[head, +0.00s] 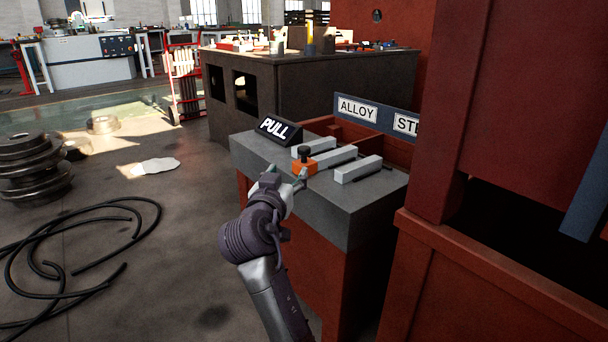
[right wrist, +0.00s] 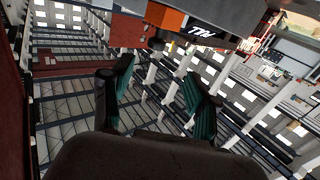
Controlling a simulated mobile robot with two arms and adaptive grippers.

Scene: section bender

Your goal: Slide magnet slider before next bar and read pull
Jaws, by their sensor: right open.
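The orange magnet slider (head: 304,167) with a black knob (head: 304,151) sits on the grey bench top, in front of the ends of three grey bars: a far bar (head: 315,145), a middle bar (head: 336,157) and a near bar (head: 358,169). My right gripper (head: 288,175) is open just in front of the slider; I cannot tell in the head view whether a finger touches it. In the right wrist view the slider (right wrist: 166,17) is beyond the empty, spread fingers (right wrist: 160,76). The sign (head: 275,129) reads "PULL", with no number visible. My left gripper is out of view.
Behind the bars stands a red bin (head: 338,130) with labels "ALLOY" (head: 357,109) and a partly hidden "STE..." (head: 406,123). A tall red machine frame (head: 440,110) bounds the right. A black cable (head: 90,250) lies on the floor at left.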

